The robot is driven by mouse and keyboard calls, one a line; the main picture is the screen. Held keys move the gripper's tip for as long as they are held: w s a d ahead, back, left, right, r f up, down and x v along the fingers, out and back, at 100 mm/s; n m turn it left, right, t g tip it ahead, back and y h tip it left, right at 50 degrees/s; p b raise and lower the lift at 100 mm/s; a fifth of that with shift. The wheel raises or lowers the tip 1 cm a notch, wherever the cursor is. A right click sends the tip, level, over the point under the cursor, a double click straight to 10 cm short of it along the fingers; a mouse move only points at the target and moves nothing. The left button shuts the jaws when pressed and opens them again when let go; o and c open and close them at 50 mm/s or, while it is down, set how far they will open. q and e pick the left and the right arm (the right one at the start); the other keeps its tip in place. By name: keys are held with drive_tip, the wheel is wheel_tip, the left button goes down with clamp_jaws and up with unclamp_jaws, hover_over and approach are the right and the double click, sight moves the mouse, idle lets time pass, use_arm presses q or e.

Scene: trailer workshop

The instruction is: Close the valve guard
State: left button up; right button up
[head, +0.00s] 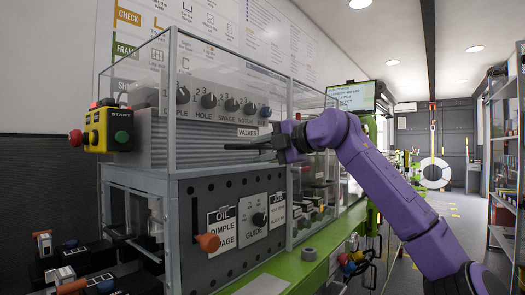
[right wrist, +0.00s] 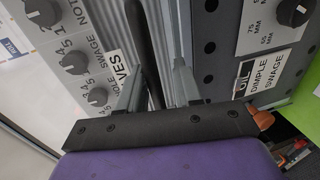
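The valve guard looks like a clear panel in a grey frame (head: 172,100) around a grey valve block with several black knobs (head: 208,100). I cannot tell for sure how far it is open. My right gripper (head: 250,143) is at the lower front of the block, just below the VALVES label (head: 247,132), fingers pointing left. In the right wrist view its two grey fingers (right wrist: 158,85) stand apart, with a dark bar (right wrist: 142,50) between them. The bar may be the guard's handle; contact is unclear. My left gripper is not in view.
Below is a dark perforated panel with an orange-tipped lever (head: 208,242) and a GUIDE knob (head: 259,219). A yellow START button box (head: 108,128) is at the left. A green ledge (head: 300,264) runs along the front. The aisle at the right is open beside shelves (head: 505,150).

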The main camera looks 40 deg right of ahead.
drive_tip(key=b+v, duration=0.1)
drive_tip(key=v, duration=0.9)
drive_tip(key=shift+s, duration=0.15)
